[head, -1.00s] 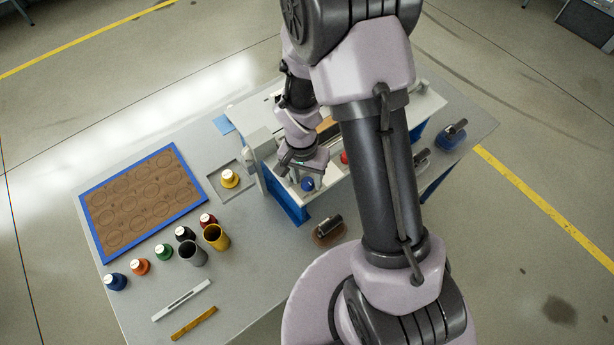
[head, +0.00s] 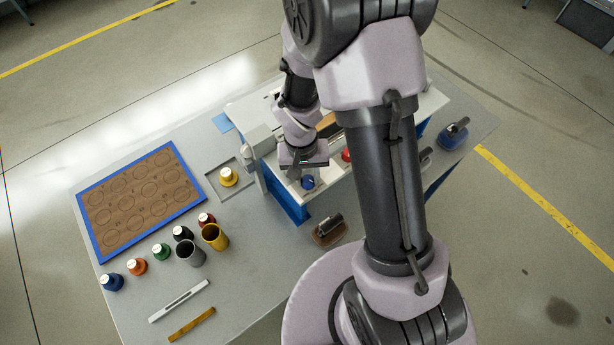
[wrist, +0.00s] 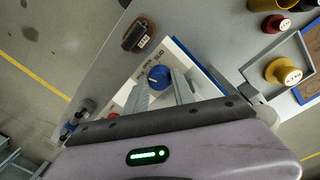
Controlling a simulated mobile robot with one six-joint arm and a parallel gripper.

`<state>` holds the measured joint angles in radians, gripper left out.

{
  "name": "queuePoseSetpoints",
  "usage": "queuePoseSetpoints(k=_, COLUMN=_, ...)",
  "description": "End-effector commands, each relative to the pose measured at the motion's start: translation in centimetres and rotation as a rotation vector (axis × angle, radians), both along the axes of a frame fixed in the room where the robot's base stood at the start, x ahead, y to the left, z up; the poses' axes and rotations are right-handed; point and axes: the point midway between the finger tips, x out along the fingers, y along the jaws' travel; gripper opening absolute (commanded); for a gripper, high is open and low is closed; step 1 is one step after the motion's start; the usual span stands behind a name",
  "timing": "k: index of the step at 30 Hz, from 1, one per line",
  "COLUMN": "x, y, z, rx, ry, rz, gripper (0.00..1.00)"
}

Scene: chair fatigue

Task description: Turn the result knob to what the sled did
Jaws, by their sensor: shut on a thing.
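The blue result knob (wrist: 158,77) sits on the white top of the test rig (head: 265,176), near its front corner; the knob also shows in the head view (head: 308,182). Small printed labels stand beside it in the wrist view; one seems to read SLID. A pale mark shows on the knob, but its exact setting is too small to tell. My gripper (wrist: 163,84) points down at the knob, with a finger on either side, shut on it. Which object is the sled in the test is unclear; my arm hides much of the rig.
A brown-based block with a dark handle (head: 329,229) stands beside the rig; a blue-based one (head: 453,134) stands at the far right. A red button (head: 346,155) is close to my arm. Left are several coloured pots, two cups and a blue-framed board (head: 191,193).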

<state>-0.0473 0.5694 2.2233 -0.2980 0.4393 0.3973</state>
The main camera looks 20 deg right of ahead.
Motion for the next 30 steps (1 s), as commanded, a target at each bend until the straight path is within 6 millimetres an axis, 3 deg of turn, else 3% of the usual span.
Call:
queuePoseSetpoints(k=15, x=0.02, y=0.03, z=0.07, rx=0.000, ry=-0.002, rz=0.341, gripper=0.00)
queuePoseSetpoints(k=30, x=0.05, y=0.04, z=0.11, rx=-0.001, ry=-0.004, rz=0.422, gripper=0.00)
